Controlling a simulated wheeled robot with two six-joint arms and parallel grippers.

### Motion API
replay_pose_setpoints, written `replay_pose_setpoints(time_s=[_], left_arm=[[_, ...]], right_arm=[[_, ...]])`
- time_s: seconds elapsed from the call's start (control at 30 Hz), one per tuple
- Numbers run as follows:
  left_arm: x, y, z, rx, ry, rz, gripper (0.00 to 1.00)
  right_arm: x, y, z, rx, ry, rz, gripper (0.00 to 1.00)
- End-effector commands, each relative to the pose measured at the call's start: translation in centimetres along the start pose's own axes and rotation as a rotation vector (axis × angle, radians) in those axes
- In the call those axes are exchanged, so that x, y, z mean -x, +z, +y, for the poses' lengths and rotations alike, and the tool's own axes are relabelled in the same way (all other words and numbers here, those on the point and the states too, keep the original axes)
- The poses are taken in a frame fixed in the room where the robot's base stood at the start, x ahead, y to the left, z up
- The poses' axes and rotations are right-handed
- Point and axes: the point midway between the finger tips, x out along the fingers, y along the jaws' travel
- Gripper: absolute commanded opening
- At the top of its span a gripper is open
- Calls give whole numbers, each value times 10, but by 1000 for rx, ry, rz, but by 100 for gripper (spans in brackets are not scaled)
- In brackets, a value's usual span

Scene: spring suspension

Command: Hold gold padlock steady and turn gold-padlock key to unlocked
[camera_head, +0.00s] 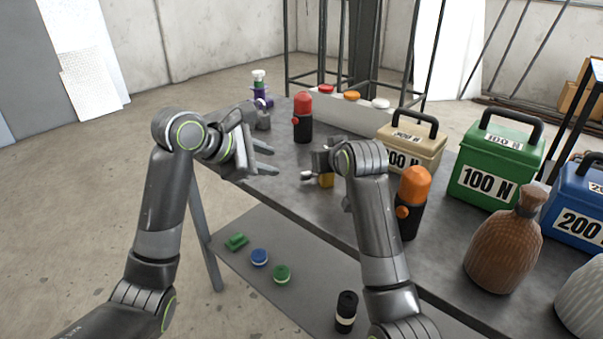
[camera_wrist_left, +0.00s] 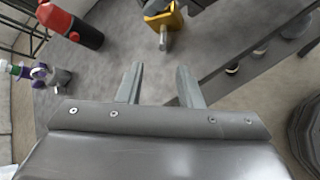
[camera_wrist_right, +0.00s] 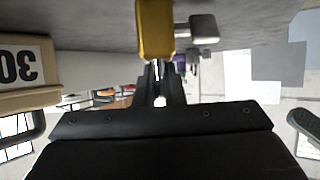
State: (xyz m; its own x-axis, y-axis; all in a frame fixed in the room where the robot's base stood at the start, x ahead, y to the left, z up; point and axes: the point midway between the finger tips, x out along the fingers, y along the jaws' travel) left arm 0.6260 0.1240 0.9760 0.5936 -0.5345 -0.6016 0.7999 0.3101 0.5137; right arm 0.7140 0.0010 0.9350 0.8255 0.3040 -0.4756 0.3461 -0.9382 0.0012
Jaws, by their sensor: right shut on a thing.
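The gold padlock (camera_head: 326,180) sits on the grey table near its front edge, partly hidden by my right gripper (camera_head: 324,163). In the right wrist view the padlock (camera_wrist_right: 155,32) is at the fingertips (camera_wrist_right: 159,68), and the right gripper is shut on its shackle end. The grey key (camera_head: 307,175) sticks out of the padlock towards the left; it also shows in the right wrist view (camera_wrist_right: 200,28) and left wrist view (camera_wrist_left: 164,40). My left gripper (camera_head: 267,158) is open and empty, left of the key and apart from it.
A red-topped black bottle (camera_head: 303,118) stands behind the padlock. An orange-topped one (camera_head: 411,202) stands right of my right arm. Weight boxes in beige (camera_head: 412,145), green (camera_head: 497,170) and blue (camera_head: 580,215) fill the right. A lower shelf (camera_head: 240,268) holds small parts.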

Motion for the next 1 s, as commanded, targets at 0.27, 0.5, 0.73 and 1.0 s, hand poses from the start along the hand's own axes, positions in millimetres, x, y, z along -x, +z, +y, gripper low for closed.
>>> replay_pose_setpoints(time_s=[0.27,0.5,0.73,1.0], left_arm=[[-31,1,-6,1,-25,-3,33],[-80,1,-6,1,-23,-2,33],[-110,1,-6,0,-20,-2,33],[-120,1,-6,-3,-17,0,33]], right_arm=[[-3,8,1,-2,0,-19,0],[-3,8,1,-2,0,-19,0],[-3,8,1,-2,0,-19,0],[-3,8,1,-2,0,-20,0]])
